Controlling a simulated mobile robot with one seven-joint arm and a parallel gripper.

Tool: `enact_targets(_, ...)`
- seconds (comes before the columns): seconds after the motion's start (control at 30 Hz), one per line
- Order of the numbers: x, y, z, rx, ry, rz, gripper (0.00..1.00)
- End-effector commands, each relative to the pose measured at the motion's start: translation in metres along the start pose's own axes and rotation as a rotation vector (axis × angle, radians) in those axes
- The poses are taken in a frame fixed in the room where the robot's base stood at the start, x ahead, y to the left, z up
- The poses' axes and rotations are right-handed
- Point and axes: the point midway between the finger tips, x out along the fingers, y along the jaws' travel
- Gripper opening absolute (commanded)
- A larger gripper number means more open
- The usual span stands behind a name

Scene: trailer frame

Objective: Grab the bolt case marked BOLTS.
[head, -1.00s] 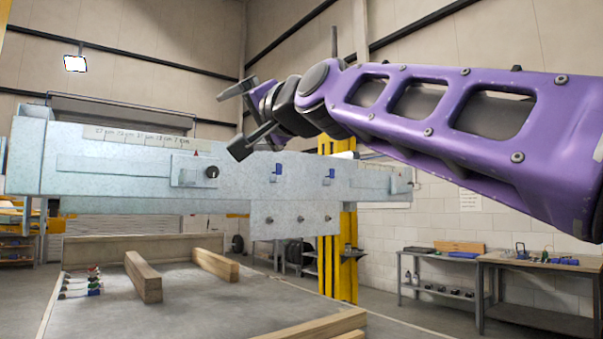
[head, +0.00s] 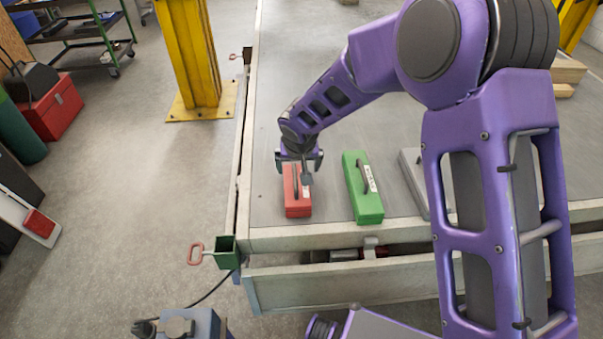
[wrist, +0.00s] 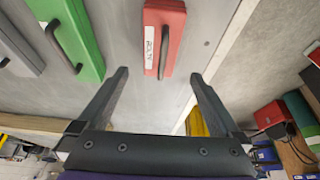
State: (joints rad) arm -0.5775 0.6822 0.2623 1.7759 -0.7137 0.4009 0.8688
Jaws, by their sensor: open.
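The red case (head: 298,207) lies on the grey trailer bed near its front edge, with a dark handle on top. In the wrist view the red case (wrist: 174,22) carries a white label that appears to read BOLTS. My gripper (head: 301,164) is at the far end of the red case in the head view and partly covers it. In the wrist view my gripper (wrist: 158,74) is open, with its fingers spread wider than the case and nothing between them. The near end of the case lies just ahead of the fingertips.
A green case (head: 366,200) with a handle and white label lies right of the red one. A grey case (head: 411,170) is beyond it, partly behind my arm. The bed's rim (head: 330,236) runs in front. A red toolbox (head: 55,108) stands on the floor left.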

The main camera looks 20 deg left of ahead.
Motion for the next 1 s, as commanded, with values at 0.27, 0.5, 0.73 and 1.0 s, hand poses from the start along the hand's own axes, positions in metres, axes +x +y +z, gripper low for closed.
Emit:
enact_targets(0.27,0.063,0.000,0.002,0.001,-0.004,0.001,1.00)
enact_targets(0.5,0.088,0.000,0.000,0.000,0.000,0.000,1.00)
enact_targets(0.73,0.110,-0.001,0.002,0.001,-0.003,0.000,1.00)
enact_targets(1.0,0.139,-0.002,0.001,0.002,-0.001,-0.001,1.00)
